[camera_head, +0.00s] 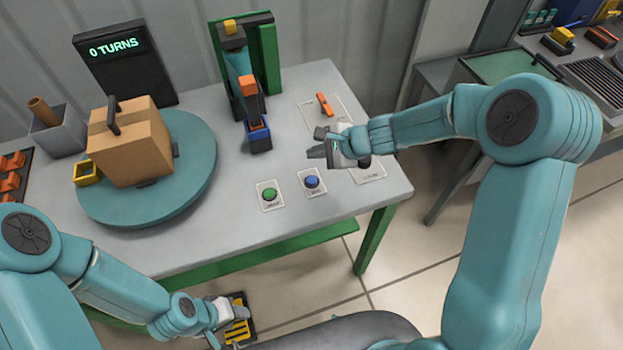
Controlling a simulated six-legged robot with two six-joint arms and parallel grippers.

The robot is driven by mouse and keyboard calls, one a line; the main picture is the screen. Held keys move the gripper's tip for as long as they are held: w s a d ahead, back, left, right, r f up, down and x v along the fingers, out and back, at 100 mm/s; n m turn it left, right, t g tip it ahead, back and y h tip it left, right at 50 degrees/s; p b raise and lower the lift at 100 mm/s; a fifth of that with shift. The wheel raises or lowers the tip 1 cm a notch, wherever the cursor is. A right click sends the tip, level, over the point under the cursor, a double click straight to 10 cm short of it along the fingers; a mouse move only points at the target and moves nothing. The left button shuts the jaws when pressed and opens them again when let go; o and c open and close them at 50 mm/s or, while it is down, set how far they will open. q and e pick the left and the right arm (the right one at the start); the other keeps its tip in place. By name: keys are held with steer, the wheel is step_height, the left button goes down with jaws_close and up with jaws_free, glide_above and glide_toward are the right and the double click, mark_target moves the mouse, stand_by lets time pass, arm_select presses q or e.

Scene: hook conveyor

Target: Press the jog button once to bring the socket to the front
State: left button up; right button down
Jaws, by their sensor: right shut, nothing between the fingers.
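A green button (269,194) and a blue button (311,181) sit on white plates near the table's front edge. Their labels are too small to read, so I cannot tell which is the jog button. A dark knob or button (364,162) to the right is partly hidden by my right gripper. My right gripper (317,152) is shut and empty, above the table just behind the blue button, pointing left. A hollow yellow block (88,180), perhaps the socket, is on the left side of the teal turntable (150,214). My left gripper (232,325) is low at the bottom, its fingers unclear.
A cardboard box (135,150) with a dark hook stands on the turntable. A dark display (125,70) reads "0 TURNS". A green stand with a blue-and-orange fixture (258,136) rises behind the buttons. An orange lever (324,105) is behind my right gripper. A yellow-black striped pad (238,318) is below.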

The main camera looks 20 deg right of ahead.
steer(key=b, duration=0.6)
glide_above(315, 182)
step_height(315, 182, down, 7)
steer(key=shift+f, duration=0.15)
steer(key=shift+f+b, duration=0.45)
steer(key=shift+b, duration=0.2)
stand_by(0.9)
steer(key=shift+f+b, duration=0.4)
steer(key=shift+b, duration=0.15)
